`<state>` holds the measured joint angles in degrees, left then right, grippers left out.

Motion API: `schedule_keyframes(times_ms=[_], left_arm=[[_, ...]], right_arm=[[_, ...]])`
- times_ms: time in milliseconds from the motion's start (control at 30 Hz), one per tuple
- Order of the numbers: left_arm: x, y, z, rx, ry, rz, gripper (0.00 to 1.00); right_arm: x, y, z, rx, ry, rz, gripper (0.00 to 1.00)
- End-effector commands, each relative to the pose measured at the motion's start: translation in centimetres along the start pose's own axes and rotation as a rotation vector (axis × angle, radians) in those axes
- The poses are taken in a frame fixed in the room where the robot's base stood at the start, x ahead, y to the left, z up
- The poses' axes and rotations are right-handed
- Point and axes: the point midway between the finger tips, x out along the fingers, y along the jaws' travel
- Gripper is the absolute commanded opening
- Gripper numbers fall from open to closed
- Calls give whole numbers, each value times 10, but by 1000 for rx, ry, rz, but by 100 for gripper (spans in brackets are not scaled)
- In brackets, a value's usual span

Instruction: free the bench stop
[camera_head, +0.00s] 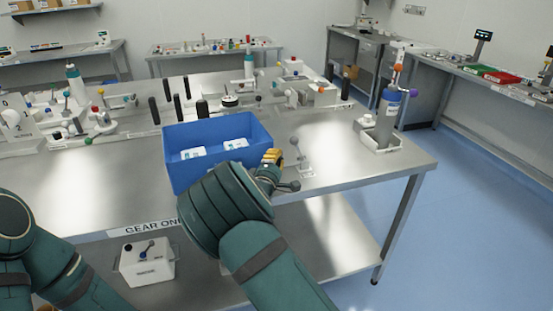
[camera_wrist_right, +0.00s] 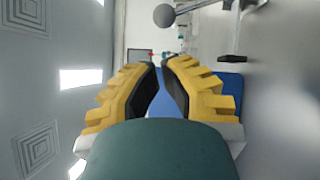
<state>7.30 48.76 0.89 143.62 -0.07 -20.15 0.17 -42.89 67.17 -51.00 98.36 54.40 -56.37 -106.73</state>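I cannot tell for sure which part is the bench stop. A small grey metal fixture (camera_head: 302,163) with ball-ended levers stands on the bench right of the blue bin. A dark ball-ended lever (camera_head: 289,186) shows just right of my right gripper (camera_head: 272,158). The right wrist view shows a grey ball (camera_wrist_right: 164,15) on a rod beyond the fingertips and a metal post (camera_wrist_right: 235,45) to its right. My right gripper (camera_wrist_right: 160,66) has yellow fingers with a narrow gap between the tips and nothing visibly held. My left gripper is out of view.
The blue bin (camera_head: 186,172) with white items stands left of my right gripper. Several black posts and fixtures fill the bench's rear. The bench's front right (camera_head: 370,172) is clear.

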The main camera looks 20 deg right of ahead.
Motion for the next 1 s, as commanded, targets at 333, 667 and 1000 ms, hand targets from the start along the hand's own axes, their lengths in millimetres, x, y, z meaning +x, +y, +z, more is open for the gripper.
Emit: schedule_keyframes(times_ms=[333, 667, 1000], left_arm=[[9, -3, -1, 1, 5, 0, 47], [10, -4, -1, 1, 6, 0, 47], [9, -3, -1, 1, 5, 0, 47]], right_arm=[[58, -1, 0, 1, -1, 1, 0], [73, 0, 0, 0, 0, 0, 0], [73, 1, 1, 6, 0, -4, 0]])
